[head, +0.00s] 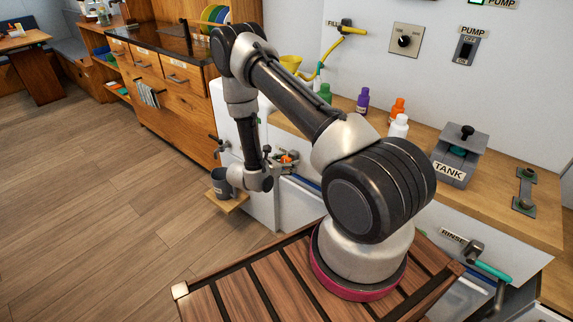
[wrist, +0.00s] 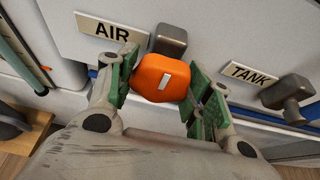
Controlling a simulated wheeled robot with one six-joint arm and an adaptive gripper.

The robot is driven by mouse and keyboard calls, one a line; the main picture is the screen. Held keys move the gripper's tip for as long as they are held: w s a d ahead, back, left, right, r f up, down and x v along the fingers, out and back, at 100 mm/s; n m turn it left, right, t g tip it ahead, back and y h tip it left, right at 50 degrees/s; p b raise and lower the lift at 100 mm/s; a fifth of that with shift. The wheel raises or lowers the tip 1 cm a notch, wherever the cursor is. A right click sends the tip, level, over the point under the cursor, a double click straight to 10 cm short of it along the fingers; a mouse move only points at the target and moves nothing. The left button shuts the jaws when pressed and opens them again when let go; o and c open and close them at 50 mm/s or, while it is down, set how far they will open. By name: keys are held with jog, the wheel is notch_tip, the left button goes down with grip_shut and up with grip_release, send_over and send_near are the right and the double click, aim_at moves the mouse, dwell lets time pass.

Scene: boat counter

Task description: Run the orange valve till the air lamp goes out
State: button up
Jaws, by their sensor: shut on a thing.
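The orange valve (wrist: 161,77) is a rounded orange knob with a pale bar mark on its face. It sits just below the AIR label (wrist: 108,31) in the wrist view. My gripper (wrist: 163,82) has its green-padded fingers on either side of the knob and is shut on it. In the head view the orange valve (head: 287,159) shows small at the cabinet front, with my gripper (head: 284,163) around it. I cannot make out an air lamp in either view.
A grey fitting (wrist: 288,95) by the TANK label (wrist: 250,73) is right of the valve. Several bottles and a grey TANK box (head: 455,170) stand on the counter. The floor at left is clear.

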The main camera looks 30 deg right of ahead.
jog(key=n+g, duration=0.2)
jog(key=n, duration=0.1)
jog(key=shift+h, duration=0.4)
jog(key=o, duration=1.1)
jog(key=shift+c, duration=0.2)
jog(key=v, duration=1.2)
